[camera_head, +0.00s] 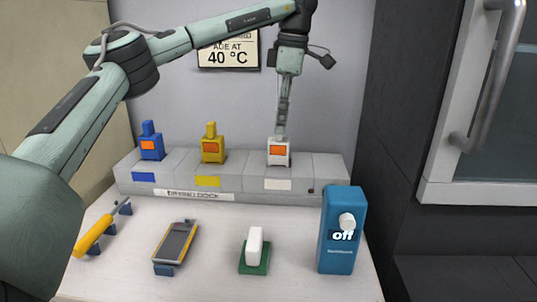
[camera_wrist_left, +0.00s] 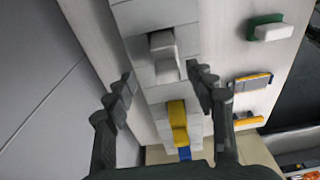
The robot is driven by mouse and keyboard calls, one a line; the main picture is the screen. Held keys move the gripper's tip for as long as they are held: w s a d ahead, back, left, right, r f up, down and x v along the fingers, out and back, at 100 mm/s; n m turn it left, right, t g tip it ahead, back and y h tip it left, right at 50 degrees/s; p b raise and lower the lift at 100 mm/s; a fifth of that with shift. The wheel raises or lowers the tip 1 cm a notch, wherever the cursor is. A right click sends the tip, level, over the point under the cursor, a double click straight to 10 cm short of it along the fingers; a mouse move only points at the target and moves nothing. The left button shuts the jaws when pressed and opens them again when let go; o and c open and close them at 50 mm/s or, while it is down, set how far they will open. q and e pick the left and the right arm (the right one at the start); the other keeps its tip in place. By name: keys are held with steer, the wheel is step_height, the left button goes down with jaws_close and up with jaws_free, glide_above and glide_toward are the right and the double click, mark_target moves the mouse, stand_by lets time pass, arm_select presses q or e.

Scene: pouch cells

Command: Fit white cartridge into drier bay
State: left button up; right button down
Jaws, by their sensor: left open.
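The white cartridge (camera_head: 279,153), with an orange window, stands upright in the grey dock (camera_head: 225,183) above a white label. It also shows in the left wrist view (camera_wrist_left: 163,46), just beyond the fingertips. My left gripper (camera_head: 281,132) points down directly over this cartridge and hides its top. In the left wrist view the gripper (camera_wrist_left: 160,71) is open, its fingers spread on either side of the dock's line; nothing is held. Whether the tips touch the cartridge cannot be told. My right gripper is not in view.
Blue (camera_head: 151,145) and yellow (camera_head: 212,147) cartridges stand left in the dock. In front are a yellow-handled tool (camera_head: 93,237), a grey-yellow device (camera_head: 176,243), a white block (camera_head: 254,245) on a green base, and a blue box (camera_head: 341,252) reading "off". Table between them is clear.

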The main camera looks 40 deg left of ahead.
mark_target(278, 148)
arm_select(q)
steer(key=shift+s+f, duration=0.1)
steer(key=shift+f, duration=0.35)
steer(key=f, duration=0.4)
steer(key=s+f, duration=0.1)
steer(key=f, duration=0.1)
steer(key=shift+f, duration=0.35)
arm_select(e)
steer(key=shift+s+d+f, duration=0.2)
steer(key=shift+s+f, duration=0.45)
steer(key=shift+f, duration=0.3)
arm_select(q)
steer(key=shift+c, duration=0.5)
jaws_close()
